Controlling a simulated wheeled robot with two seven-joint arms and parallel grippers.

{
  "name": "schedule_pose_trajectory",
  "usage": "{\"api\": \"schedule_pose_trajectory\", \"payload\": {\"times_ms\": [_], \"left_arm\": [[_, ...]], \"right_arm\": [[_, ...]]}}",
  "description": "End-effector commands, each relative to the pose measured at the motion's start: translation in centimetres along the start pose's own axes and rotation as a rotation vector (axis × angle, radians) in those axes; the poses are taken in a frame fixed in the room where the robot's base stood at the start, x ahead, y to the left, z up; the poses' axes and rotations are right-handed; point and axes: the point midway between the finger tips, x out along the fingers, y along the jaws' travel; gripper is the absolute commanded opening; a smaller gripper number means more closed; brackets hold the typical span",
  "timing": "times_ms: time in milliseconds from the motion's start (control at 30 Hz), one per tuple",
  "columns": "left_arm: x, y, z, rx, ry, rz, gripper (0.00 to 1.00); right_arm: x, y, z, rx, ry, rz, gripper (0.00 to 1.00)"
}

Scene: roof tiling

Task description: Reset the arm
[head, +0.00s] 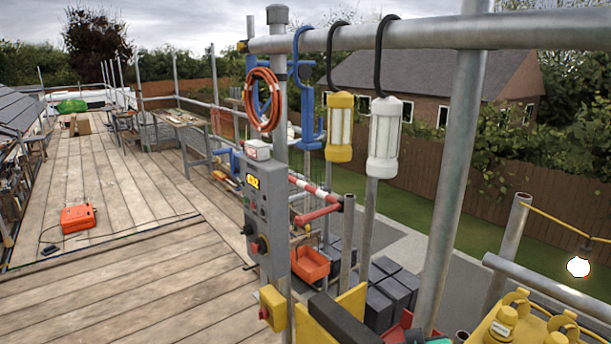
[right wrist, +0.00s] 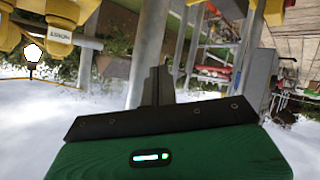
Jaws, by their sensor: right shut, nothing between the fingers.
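My right gripper (right wrist: 158,72) shows in the right wrist view, where the scene appears upside down. Its dark fingers stand together above a black plate and a green housing with a small lit indicator. The fingers are shut with nothing between them. They point toward grey scaffold poles and touch nothing that I can make out. I cannot identify the right gripper in the head view. My left gripper is in neither view.
A grey control box (head: 263,205) is on a post beside the plank deck (head: 140,270). A scaffold rail (head: 450,33) carries a yellow lamp (head: 340,127) and a white lamp (head: 385,138). Yellow equipment (head: 530,325) fills the lower right.

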Motion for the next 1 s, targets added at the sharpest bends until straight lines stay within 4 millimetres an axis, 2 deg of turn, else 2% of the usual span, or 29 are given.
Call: {"api": "schedule_pose_trajectory", "payload": {"times_ms": [33, 200, 400, 500, 700, 867, 1000], "left_arm": [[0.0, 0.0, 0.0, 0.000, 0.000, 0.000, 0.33], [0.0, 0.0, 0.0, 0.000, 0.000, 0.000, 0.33], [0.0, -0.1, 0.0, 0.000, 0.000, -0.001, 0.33], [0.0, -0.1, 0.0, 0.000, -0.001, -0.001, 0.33], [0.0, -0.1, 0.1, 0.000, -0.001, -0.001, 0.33], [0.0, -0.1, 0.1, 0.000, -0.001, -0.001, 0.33], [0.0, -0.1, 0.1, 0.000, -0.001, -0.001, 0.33]], "right_arm": [[0.0, -0.3, 2.9, -0.008, -0.050, -0.029, 0.00], [-1.1, -1.3, 11.3, -0.023, -0.204, -0.133, 0.00], [-4.1, -2.0, 20.4, -0.035, -0.381, -0.249, 0.00], [-6.0, -2.1, 23.9, -0.038, -0.454, -0.298, 0.00], [-9.3, -2.2, 28.8, -0.042, -0.567, -0.373, 0.00], [-11.9, -2.1, 31.8, -0.044, -0.643, -0.423, 0.00], [-8.9, -3.7, 34.1, -0.046, -0.655, -0.425, 0.00]]}}
